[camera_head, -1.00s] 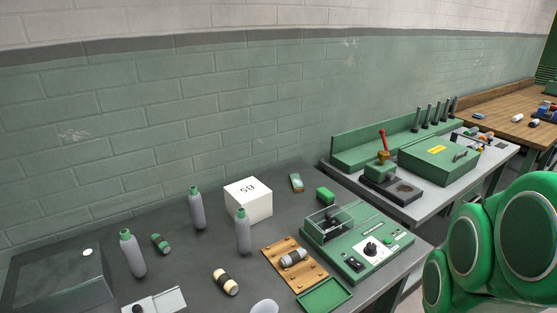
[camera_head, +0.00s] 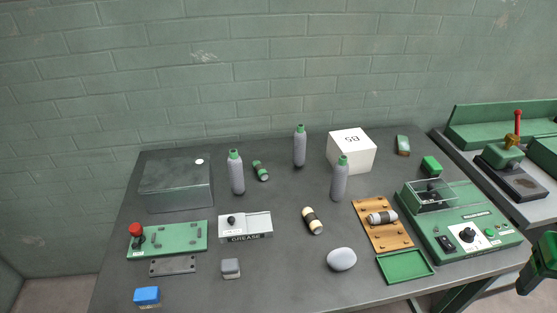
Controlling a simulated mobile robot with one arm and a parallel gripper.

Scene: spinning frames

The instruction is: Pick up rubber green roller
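A small green roller (camera_head: 261,171) with a dark band lies on the dark grey table, between two grey bottles with green caps. A cream roller (camera_head: 312,221) with a dark band lies nearer the front. A grey and white roller (camera_head: 382,218) rests on a wooden board (camera_head: 388,238). Part of my green arm shows at the right edge, far from the rollers. My gripper's fingertips cannot be made out there.
Bottles (camera_head: 236,173), (camera_head: 300,147) and (camera_head: 340,180) stand near the green roller. A metal box (camera_head: 177,186) is left and a white box (camera_head: 352,152) right. A grease box (camera_head: 245,227), a grey oval object (camera_head: 341,259) and a green machine (camera_head: 462,228) are nearer the front.

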